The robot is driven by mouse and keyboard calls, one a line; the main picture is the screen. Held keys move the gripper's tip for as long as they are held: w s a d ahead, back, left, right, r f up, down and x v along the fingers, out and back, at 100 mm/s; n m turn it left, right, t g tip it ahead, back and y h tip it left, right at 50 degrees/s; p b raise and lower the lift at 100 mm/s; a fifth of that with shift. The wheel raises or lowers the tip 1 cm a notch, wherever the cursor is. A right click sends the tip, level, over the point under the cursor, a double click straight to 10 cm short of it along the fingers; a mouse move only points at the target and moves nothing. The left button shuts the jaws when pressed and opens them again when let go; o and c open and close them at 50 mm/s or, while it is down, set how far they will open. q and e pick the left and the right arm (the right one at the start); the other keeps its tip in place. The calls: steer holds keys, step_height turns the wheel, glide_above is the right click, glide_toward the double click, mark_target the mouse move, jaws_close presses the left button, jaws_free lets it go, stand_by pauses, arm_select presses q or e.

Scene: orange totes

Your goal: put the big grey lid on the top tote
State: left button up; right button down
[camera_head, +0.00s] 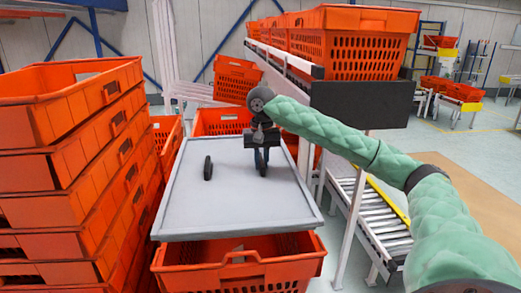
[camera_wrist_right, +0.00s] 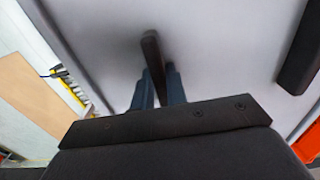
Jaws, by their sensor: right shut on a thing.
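The big grey lid (camera_head: 190,205) is a flat panel with a raised rim and two dark upright handles. My right gripper (camera_head: 262,158) is shut on the lid's right handle, which also shows between the fingers in the right wrist view (camera_wrist_right: 153,55). The left handle (camera_head: 208,168) is free. The lid is over an orange tote (camera_head: 240,277) in the middle; the tote's front rim and a strip of its inside show below the lid's front edge. Whether the lid touches the tote is hidden. My left gripper is not in view.
A tall stack of orange totes (camera_head: 60,180) stands close to the lid's left edge. Another tote (camera_head: 220,120) is behind the lid. On the right are a rack with totes (camera_head: 355,45), a dark panel (camera_head: 362,104) and a roller conveyor (camera_head: 375,220).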

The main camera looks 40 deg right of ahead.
steer(key=shift+w+r, duration=0.1)
steer(key=shift+r, duration=0.1)
steer(key=shift+a, duration=0.1)
steer(key=shift+s+f, duration=0.2)
steer(key=shift+f, duration=0.05)
steer(key=shift+w+f, duration=0.15)
steer(key=shift+f, duration=2.5)
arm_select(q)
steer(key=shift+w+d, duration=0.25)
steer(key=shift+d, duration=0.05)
arm_select(e)
steer(key=shift+f, duration=0.7)
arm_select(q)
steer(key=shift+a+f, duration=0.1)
arm_select(e)
steer(key=shift+f, duration=0.35)
steer(key=c, duration=1.3)
jaws_free()
steer(key=shift+a, duration=0.1)
